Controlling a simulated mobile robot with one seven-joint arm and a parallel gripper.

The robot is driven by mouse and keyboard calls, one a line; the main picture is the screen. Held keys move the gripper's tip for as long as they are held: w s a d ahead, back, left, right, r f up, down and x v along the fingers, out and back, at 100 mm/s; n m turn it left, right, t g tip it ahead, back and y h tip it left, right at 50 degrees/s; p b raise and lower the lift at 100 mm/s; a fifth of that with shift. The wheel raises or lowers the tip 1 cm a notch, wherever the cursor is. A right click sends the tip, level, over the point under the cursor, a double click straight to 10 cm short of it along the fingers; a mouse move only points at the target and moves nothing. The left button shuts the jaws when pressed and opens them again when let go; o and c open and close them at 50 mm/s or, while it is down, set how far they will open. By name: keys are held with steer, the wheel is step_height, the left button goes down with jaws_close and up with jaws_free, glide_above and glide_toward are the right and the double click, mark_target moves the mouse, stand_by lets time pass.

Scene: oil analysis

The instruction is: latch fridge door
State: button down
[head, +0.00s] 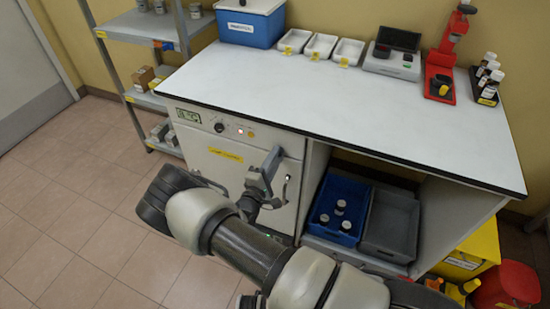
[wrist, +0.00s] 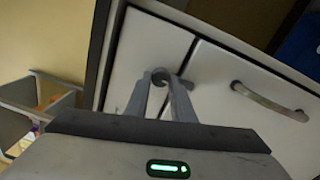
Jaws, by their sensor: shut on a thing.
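The fridge door (head: 222,171) is a pale panel under the bench with a yellow label, and it looks flush with the cabinet front. Its curved metal handle (head: 285,190) also shows in the wrist view (wrist: 270,101). My gripper (head: 270,165) is at the upper right of the door. In the wrist view my gripper (wrist: 165,84) is shut on a small dark round latch piece (wrist: 160,75) near the seam between the door and the control panel. The fingers hide part of this piece, so its exact position is unclear.
The control panel (head: 190,118) has a display, a knob and lights. The white benchtop (head: 330,105) overhangs the door. An open bay at right holds a blue crate (head: 323,229) with jars and a grey crate (head: 391,224). A metal shelf (head: 140,27) stands at left; floor there is clear.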

stand_by(0.4)
steer(key=c, duration=1.5)
jaws_free()
steer(key=v, duration=1.7)
steer(key=shift+s+a+f+p, duration=0.1)
steer(key=shift+s+p, duration=0.1)
steer(key=shift+p, duration=0.15)
